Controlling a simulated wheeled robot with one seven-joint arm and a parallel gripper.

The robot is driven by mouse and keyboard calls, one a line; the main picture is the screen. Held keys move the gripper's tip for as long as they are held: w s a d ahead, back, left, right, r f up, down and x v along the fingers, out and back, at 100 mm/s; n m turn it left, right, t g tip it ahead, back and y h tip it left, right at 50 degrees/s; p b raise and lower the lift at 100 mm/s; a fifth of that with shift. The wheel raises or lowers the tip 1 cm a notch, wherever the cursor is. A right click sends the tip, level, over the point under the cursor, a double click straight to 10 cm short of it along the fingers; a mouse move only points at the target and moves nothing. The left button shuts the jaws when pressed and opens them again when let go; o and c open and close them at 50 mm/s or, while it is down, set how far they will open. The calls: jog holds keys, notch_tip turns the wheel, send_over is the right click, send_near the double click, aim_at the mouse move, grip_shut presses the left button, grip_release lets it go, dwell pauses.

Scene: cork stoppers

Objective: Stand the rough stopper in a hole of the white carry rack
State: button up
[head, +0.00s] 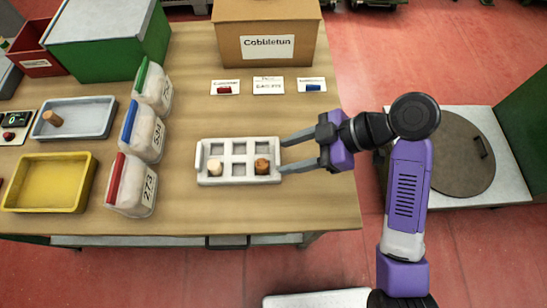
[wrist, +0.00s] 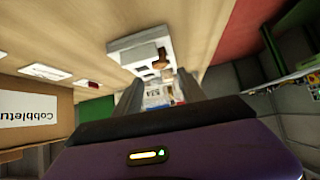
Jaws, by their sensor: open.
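The white carry rack (head: 239,181) lies on the wooden table with two rows of square holes. A darker, mottled brown stopper (head: 262,166), which looks like the rough one, stands in its front right hole. A pale stopper (head: 214,168) stands in the front left hole. The other holes look empty. My gripper (head: 282,155) is open at the rack's right end, its fingers apart and pointing left, with nothing between them. In the wrist view, the rack (wrist: 125,45) and the brown stopper (wrist: 160,62) show beyond the fingers.
A brown cork (head: 53,118) lies in the grey-blue tray (head: 75,132). A yellow tray (head: 90,170) and several labelled bags (head: 143,132) stand left of the rack. A cardboard box (head: 230,45) and cards (head: 268,85) are behind. Table in front of the rack is clear.

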jog(key=shift+p+v, duration=0.65)
jog(key=shift+v, duration=1.75)
